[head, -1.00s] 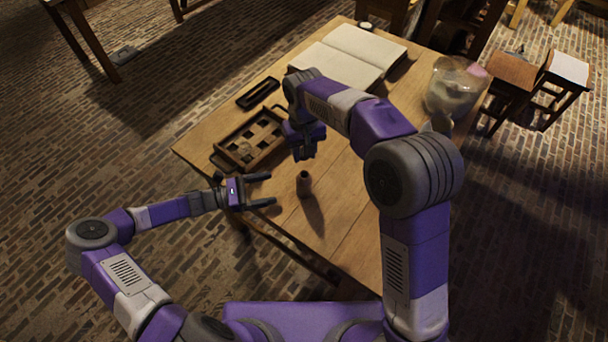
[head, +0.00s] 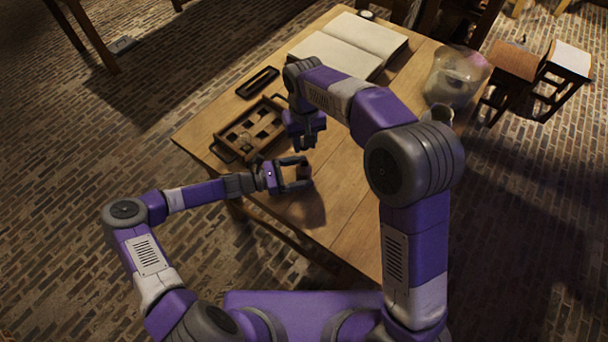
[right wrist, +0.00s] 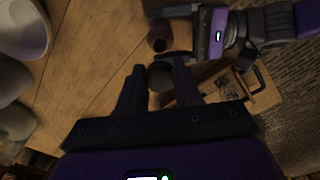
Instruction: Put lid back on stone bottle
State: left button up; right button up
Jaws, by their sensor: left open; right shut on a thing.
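The stone bottle (head: 304,171) stands upright near the table's front edge, small and brown. It also shows in the right wrist view (right wrist: 159,36), its dark mouth open. My left gripper (head: 304,172) is open, its fingers on either side of the bottle; I cannot tell whether they touch it. My right gripper (head: 306,143) is just beyond the bottle in the head view, pointing down. In the right wrist view it is shut on a small dark round thing, apparently the lid (right wrist: 161,76), apart from the bottle. The lid is too small to make out in the head view.
A wooden compartment tray (head: 226,137) lies left of my right gripper, with a narrow dark tray (head: 258,82) behind it. An open book (head: 335,54) lies at the back. A large clear jar (head: 450,80) stands at the right. The table's front right is clear.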

pick_arm(q)
jog(key=shift+w+d, duration=0.15)
jog(key=shift+d, duration=0.4)
grip_shut()
pick_arm(e)
jog(key=shift+f, duration=2.5)
jog(key=shift+f, duration=0.85)
jog(key=shift+f, duration=0.65)
